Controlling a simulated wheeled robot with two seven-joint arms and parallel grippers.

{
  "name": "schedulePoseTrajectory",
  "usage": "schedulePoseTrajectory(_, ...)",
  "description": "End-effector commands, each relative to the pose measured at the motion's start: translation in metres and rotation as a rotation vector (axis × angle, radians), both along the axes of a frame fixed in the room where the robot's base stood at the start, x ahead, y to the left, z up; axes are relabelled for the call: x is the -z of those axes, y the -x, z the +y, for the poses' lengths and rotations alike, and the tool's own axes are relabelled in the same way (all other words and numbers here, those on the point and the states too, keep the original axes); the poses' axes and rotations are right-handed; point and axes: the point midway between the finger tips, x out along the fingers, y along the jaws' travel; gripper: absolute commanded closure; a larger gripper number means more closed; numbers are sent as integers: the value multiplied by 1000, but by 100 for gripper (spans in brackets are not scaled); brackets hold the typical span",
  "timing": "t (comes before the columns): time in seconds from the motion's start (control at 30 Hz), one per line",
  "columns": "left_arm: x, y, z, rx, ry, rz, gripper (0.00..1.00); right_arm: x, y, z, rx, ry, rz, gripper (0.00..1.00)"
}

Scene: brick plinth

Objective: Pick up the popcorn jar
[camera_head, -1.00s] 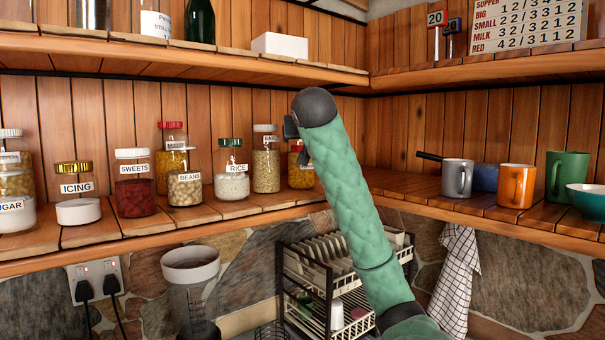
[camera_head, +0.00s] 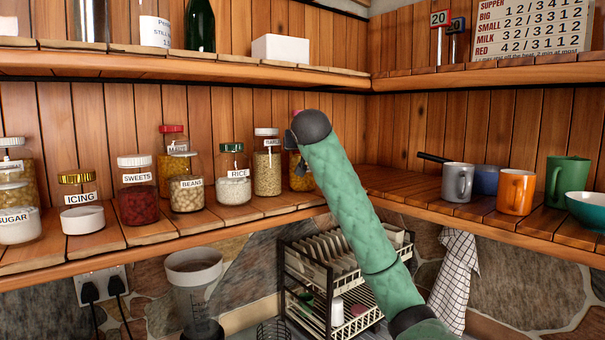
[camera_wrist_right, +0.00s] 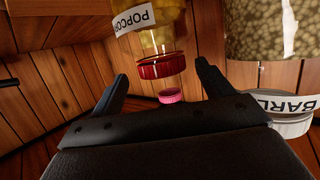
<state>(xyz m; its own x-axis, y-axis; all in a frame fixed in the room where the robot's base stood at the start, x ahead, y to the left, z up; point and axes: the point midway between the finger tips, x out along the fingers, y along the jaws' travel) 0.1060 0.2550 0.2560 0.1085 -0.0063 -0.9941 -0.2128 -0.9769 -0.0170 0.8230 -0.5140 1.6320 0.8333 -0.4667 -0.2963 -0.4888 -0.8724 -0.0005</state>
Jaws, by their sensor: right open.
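The popcorn jar (camera_wrist_right: 155,35) shows upside down in the right wrist view, with yellow contents, a white label and a red lid (camera_wrist_right: 160,66). In the head view a yellow part of the jar (camera_head: 300,178) shows on the middle shelf, mostly hidden behind my green right arm. My right gripper (camera_wrist_right: 162,85) is open and empty, its two fingers apart with the lid appearing beyond and between their tips. I cannot tell whether they touch it. In the head view the gripper is mostly hidden behind my arm. My left gripper is not in view.
The barley jar (camera_head: 267,170) stands close to the left of the popcorn jar, and the rice jar (camera_head: 233,182) is farther left. A small pink cap-like thing (camera_wrist_right: 172,96) lies beyond the fingers. The upper shelf (camera_head: 200,67) overhangs. Mugs (camera_head: 516,192) stand at right.

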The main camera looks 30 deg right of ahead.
Motion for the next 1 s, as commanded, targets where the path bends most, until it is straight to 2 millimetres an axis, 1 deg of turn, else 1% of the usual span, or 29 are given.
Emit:
schedulePoseTrajectory(0.07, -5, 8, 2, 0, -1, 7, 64, -1, -4, -2, 1, 1, 1, 21)
schedulePoseTrajectory(0.2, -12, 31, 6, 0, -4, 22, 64, 2, -14, -6, 0, 1, 4, 21)
schedulePoseTrajectory(0.33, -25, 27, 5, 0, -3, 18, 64, 7, -24, -10, 0, 0, 4, 21)
schedulePoseTrajectory(0.5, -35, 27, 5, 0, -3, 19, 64, 13, -38, -18, 1, 0, 2, 21)
schedulePoseTrajectory(0.63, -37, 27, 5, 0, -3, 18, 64, 17, -42, -20, 0, 0, 1, 21)
schedulePoseTrajectory(0.87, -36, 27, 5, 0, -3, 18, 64, 18, -43, -20, 0, 0, 1, 21)
schedulePoseTrajectory(0.97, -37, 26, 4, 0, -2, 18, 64, 18, -43, -20, 0, 0, 0, 39)
schedulePoseTrajectory(1.0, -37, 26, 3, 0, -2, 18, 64, 18, -43, -20, 0, 0, 0, 47)
